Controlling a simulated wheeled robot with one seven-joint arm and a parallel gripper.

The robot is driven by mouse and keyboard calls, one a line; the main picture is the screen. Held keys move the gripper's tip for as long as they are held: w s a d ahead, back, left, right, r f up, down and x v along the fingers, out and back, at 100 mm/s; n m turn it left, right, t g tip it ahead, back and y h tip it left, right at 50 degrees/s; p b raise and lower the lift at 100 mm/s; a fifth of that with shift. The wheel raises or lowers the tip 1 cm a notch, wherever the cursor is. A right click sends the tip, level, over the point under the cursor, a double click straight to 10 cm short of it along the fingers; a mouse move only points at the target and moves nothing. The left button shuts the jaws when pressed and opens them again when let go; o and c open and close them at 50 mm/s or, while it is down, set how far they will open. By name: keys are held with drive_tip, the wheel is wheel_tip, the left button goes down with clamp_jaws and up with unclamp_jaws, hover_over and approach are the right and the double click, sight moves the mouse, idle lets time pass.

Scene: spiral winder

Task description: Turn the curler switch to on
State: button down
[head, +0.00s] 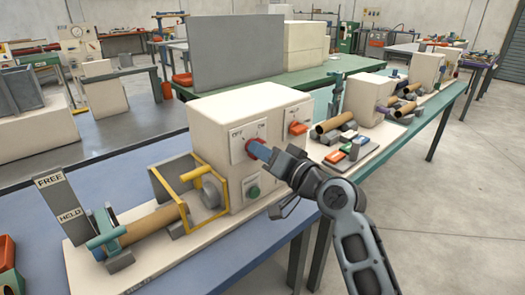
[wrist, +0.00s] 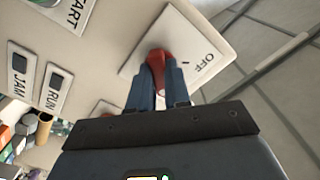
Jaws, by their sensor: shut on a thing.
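A red switch knob (head: 249,145) sits on a white plate (head: 238,156) on the front of the cream machine housing (head: 252,107). The knob (wrist: 157,57) also shows in the wrist view, on its plate (wrist: 186,38) marked OFF. My gripper (head: 259,151) reaches it from the right, and its blue fingers (wrist: 155,84) are closed on the knob from both sides. I cannot read a name for this switch, and the fingers partly hide the knob, so its exact turn is unclear.
A second red control (head: 297,128) is right of the knob, and a green button (head: 253,192) is below. A yellow guard frame (head: 187,187) and a FREE/HELD sign (head: 62,205) stand left. JAM and RUN lamps (wrist: 35,78) show in the wrist view. The floor at right is clear.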

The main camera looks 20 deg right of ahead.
drive_tip(key=c, duration=1.1)
unclamp_jaws()
drive_tip(key=shift+b+v, duration=0.6)
drive_tip(key=shift+v, duration=3.3)
drive_tip(key=s+f+g+h, duration=0.1)
drive_tip(key=s+f+h, duration=0.2)
drive_tip(key=s+f, duration=0.6)
drive_tip(key=s+f+g+h, duration=0.15)
drive_tip(key=s+f, duration=0.35)
drive_tip(key=s, duration=0.7)
drive_tip(key=s+r+n, duration=0.1)
drive_tip(key=s, duration=0.6)
drive_tip(key=s+a+r+n, duration=0.1)
drive_tip(key=s+r+n, duration=0.1)
drive_tip(key=s, duration=0.5)
drive_tip(key=s+a+r+n+h, duration=0.1)
drive_tip(key=s, duration=0.6)
drive_tip(key=shift+s+a+r+n, duration=0.2)
drive_tip(key=shift+s+n, duration=0.1)
